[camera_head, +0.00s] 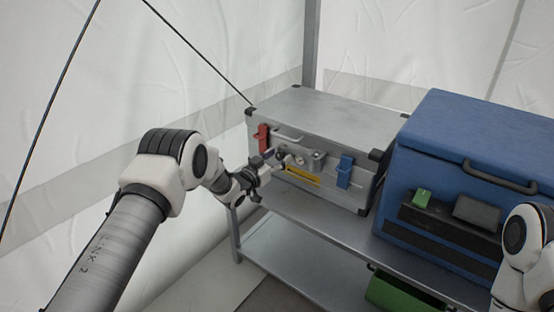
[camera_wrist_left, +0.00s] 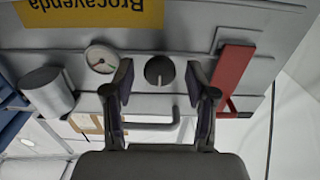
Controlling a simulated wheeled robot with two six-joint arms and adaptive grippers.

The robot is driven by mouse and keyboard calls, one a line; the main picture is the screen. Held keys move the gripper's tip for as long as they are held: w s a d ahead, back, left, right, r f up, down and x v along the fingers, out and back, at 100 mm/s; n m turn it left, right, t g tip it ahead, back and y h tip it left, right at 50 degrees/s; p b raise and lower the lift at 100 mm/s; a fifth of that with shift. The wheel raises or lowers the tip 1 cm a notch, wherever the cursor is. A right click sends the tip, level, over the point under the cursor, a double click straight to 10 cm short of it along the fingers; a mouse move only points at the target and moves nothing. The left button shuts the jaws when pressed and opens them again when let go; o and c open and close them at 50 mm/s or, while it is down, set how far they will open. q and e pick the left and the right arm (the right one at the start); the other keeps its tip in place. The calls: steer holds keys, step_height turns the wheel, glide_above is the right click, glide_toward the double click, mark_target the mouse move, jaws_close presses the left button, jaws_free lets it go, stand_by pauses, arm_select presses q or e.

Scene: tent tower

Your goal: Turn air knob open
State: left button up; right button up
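The black round air knob (camera_wrist_left: 159,70) with a pale pointer mark is on the front of the silver case (camera_head: 330,115). In the left wrist view it shows between the two fingers of my left gripper (camera_wrist_left: 160,88), with a gap on each side. The fingers are open and hold nothing. In the head view my left gripper (camera_head: 274,162) is at the case front, right of the red latch (camera_head: 263,137) and near the yellow label (camera_head: 303,176). I cannot tell whether the fingertips touch the panel. My right gripper is out of view.
A round gauge (camera_wrist_left: 100,57) and a grey cylinder (camera_wrist_left: 48,91) sit beside the knob. The case handle (camera_wrist_left: 150,126) is close to the fingers. A blue latch (camera_head: 344,171) and a blue cooler (camera_head: 470,140) are to the right on the metal shelf (camera_head: 310,217).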

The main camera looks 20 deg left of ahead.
arm_select(q)
jaws_close()
